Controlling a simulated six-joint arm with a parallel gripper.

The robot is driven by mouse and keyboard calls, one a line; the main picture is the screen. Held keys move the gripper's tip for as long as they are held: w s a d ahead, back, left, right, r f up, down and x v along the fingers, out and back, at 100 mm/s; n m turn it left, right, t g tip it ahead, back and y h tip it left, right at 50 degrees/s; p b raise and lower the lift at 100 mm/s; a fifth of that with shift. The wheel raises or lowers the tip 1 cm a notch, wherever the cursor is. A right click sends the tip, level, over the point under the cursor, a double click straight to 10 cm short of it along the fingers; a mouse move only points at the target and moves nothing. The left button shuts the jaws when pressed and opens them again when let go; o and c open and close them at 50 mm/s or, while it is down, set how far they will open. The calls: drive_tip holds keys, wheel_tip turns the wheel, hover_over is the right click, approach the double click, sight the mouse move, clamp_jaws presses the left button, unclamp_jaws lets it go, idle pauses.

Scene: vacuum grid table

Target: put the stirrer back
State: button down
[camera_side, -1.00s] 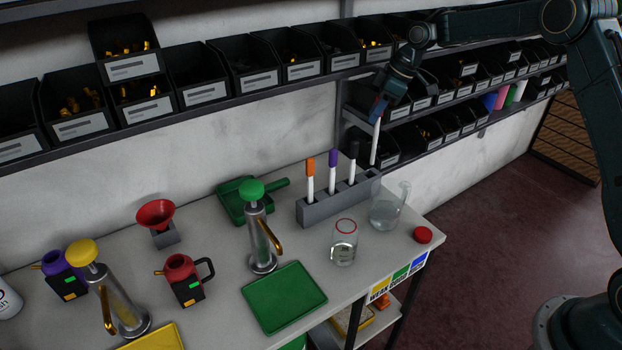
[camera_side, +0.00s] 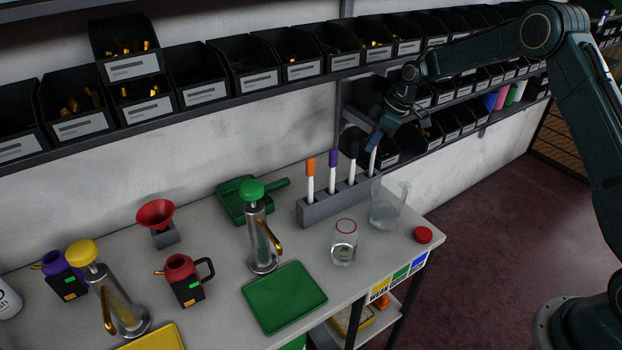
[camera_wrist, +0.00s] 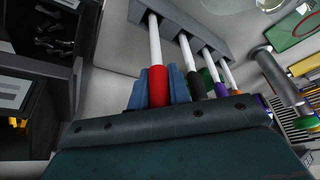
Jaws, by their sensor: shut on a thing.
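The red-handled stirrer (camera_wrist: 158,85) with a white shaft is held upright in my gripper (camera_wrist: 160,88), whose blue fingers close on both sides of the handle. In the side view my gripper (camera_side: 374,139) is above the right end of the grey rack (camera_side: 320,207), and the white shaft (camera_side: 372,161) reaches down to the rack's right end. In the wrist view the shaft runs to the rack (camera_wrist: 182,18) at its end position. The exact depth in the slot is hard to see. Orange (camera_side: 310,167), purple (camera_side: 333,158) and black (camera_side: 354,148) handled stirrers stand in the rack.
A glass jug (camera_side: 388,207) stands close to the rack's right end. A red-rimmed jar (camera_side: 344,243) and a red lid (camera_side: 423,235) are in front. Shelves with black bins (camera_side: 385,147) are close behind my gripper. A green-topped dispenser (camera_side: 260,235) stands to the left.

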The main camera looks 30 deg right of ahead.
drive_tip(key=shift+w+f, duration=0.2)
drive_tip(key=shift+f, duration=1)
drive_tip(key=c, duration=1.3)
unclamp_jaws()
drive_tip(key=shift+r, duration=0.15)
drive_tip(key=v, duration=1.2)
drive_tip(key=shift+a+r, duration=0.1)
drive_tip(key=shift+r, duration=0.05)
